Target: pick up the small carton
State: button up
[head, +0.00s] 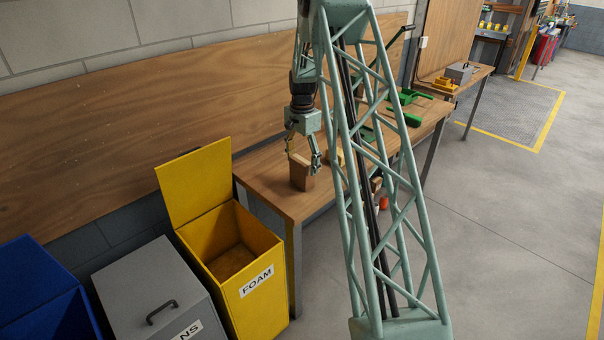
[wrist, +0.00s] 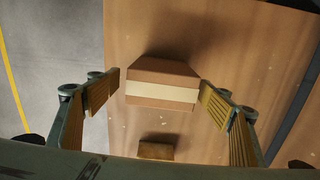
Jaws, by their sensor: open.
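The small carton (head: 301,176) is a brown box standing upright on the wooden workbench, near its left end in the head view. In the wrist view the carton (wrist: 162,72) shows a pale band across it and sits centred between the finger pads. My gripper (head: 303,157) is open at the carton's top, with one finger on each side.
A smaller brown block (wrist: 156,151) lies on the bench near the carton. An open yellow FOAM bin (head: 235,262) stands at the bench's left end, beside a grey lidded bin (head: 150,290). Green trays (head: 405,118) lie farther along the bench.

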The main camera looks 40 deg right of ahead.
aim_at(302, 175)
jog(key=shift+f, duration=0.8)
jog(key=shift+w+f, duration=0.15)
jog(key=shift+f, duration=2.45)
jog(key=c, duration=0.9)
